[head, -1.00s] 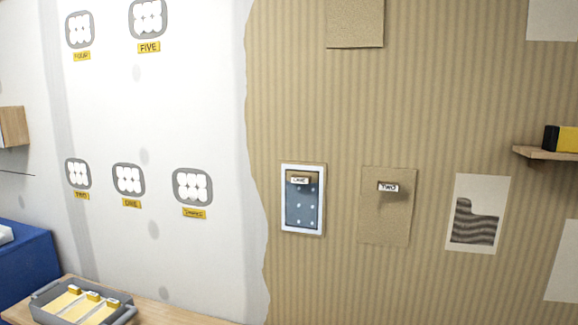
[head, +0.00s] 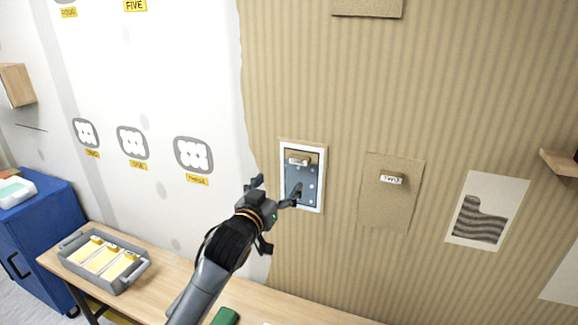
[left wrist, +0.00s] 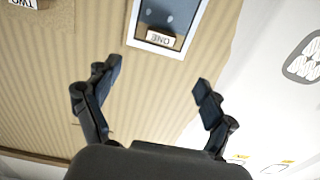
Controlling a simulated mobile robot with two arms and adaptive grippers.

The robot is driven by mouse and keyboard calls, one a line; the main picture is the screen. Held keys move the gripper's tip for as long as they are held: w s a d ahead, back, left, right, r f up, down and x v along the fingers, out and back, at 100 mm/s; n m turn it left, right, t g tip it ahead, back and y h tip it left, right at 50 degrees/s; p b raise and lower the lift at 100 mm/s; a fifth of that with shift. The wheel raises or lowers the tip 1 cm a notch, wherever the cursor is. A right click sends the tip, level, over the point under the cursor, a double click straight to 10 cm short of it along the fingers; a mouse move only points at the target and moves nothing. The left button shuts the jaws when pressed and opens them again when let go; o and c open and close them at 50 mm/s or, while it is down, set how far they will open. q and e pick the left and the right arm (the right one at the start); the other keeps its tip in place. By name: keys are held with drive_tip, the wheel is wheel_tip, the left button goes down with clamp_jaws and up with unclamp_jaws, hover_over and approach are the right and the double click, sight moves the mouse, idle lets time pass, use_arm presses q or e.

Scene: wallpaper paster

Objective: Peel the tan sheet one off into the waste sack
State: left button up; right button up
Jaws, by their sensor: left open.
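Tan sheet one (head: 320,145) is on the wall; its edge shows around a white-framed blue panel. A tab labelled ONE (head: 298,160) sits at the panel's top. My left gripper (head: 277,187) is open and empty, in front of the wall and overlapping the panel's lower left in the head view. Its spread fingers (left wrist: 155,80) also show in the left wrist view, with striped wall between them. I cannot make out a waste sack. My right gripper is out of view.
Tan sheet two (head: 390,210) with its TWO tab hangs to the right, beside a white print (head: 487,208). A wooden table (head: 185,283) runs below, with a grey tray (head: 120,282) of yellow tabbed items. A blue cabinet (head: 40,235) stands at the left.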

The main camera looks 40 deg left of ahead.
sight(298, 160)
use_arm(q)
drive_tip(key=p+x, duration=0.2)
drive_tip(key=x, duration=0.9)
drive_tip(key=shift+d+r+p, duration=0.1)
drive_tip(key=shift+d+p, duration=0.05)
drive_tip(key=shift+p, duration=0.25)
drive_tip(key=shift+x, duration=0.85)
drive_tip(key=shift+s, duration=0.1)
drive_tip(key=c, duration=1.3)
